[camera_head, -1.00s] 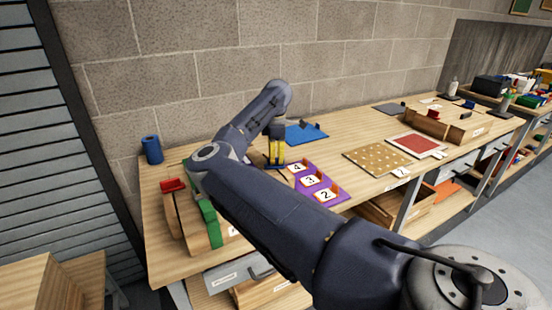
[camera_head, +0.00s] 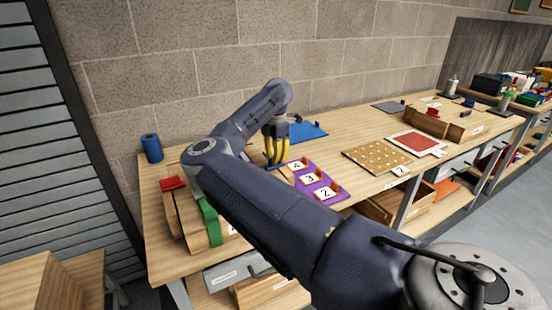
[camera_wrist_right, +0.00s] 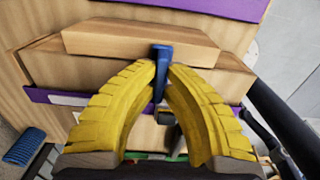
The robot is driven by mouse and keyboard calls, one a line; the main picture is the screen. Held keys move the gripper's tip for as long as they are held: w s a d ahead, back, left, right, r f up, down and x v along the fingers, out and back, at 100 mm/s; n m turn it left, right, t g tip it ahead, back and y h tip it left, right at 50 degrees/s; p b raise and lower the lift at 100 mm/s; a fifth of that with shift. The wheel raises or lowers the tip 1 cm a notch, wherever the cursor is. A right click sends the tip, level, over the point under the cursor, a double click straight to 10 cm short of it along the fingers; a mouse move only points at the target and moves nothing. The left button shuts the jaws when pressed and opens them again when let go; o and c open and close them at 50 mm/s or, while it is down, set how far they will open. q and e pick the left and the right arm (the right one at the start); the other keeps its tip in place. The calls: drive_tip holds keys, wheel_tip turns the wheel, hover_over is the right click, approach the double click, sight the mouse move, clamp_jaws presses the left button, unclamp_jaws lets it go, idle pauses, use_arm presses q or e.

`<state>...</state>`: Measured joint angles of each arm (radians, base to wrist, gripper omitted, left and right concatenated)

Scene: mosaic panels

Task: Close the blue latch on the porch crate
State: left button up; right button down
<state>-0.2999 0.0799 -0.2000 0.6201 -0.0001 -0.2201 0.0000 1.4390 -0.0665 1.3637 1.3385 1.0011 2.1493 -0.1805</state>
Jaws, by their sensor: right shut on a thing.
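My right gripper (camera_head: 275,164) reaches down to the workbench, just left of a purple panel with numbered cards. In the right wrist view its two yellow fingers (camera_wrist_right: 161,66) arch together and their tips are shut on the blue latch (camera_wrist_right: 162,53). The latch stands upright against a pale wooden block of the crate (camera_wrist_right: 105,70), which has a purple strip along it. In the head view a little blue shows at the fingertips, but the arm hides most of the crate there. My left gripper is in no view.
The purple panel (camera_head: 322,180) lies close to the right of my gripper. A blue sheet (camera_head: 307,131) lies behind it. A blue roll (camera_head: 152,147) and a red piece (camera_head: 172,183) are at the left. A dotted board (camera_head: 377,158) lies farther right.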

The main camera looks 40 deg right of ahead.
drive_tip(key=c, duration=1.5)
unclamp_jaws()
wheel_tip(320, 180, up, 12)
